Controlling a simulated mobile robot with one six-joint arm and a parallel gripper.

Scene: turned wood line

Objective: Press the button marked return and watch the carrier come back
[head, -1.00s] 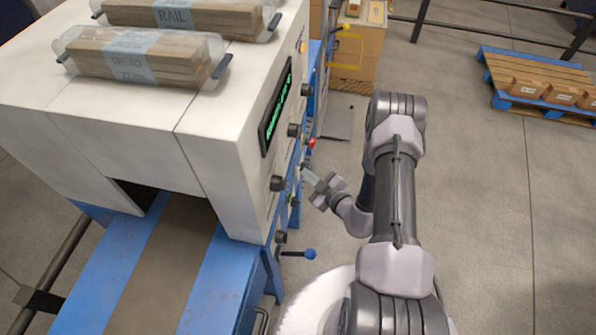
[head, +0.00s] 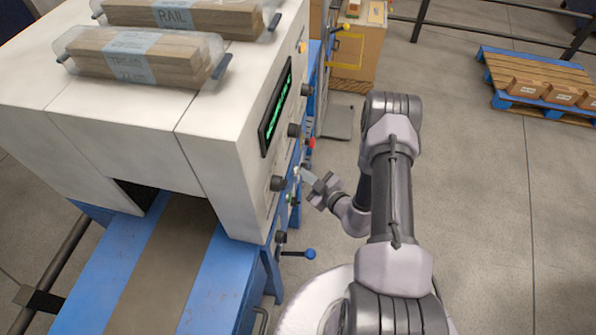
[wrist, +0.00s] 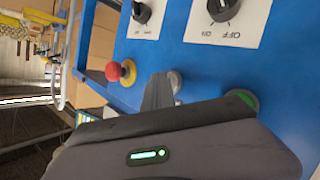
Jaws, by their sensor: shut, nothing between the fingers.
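My gripper (head: 301,174) is shut and empty, its fingertips close to the control panel on the machine's blue side. In the wrist view the shut fingertips (wrist: 160,80) are right at a pale grey round button (wrist: 175,81), partly covering it. I cannot tell whether they touch it or how far it is pressed. A green button (wrist: 245,98) is to its right, and a red mushroom knob (wrist: 121,71) on a yellow base is to its left. No label reading return is legible. I cannot make out a carrier; the belt (head: 165,260) leading into the machine is bare.
The white machine (head: 110,145) carries clear bins of wood strips (head: 135,57) on top. Black rotary knobs (wrist: 225,8) sit above the buttons, and a blue-knobbed lever (head: 309,254) juts out below. A pallet (head: 530,75) with small boxes stands far right. The floor between is clear.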

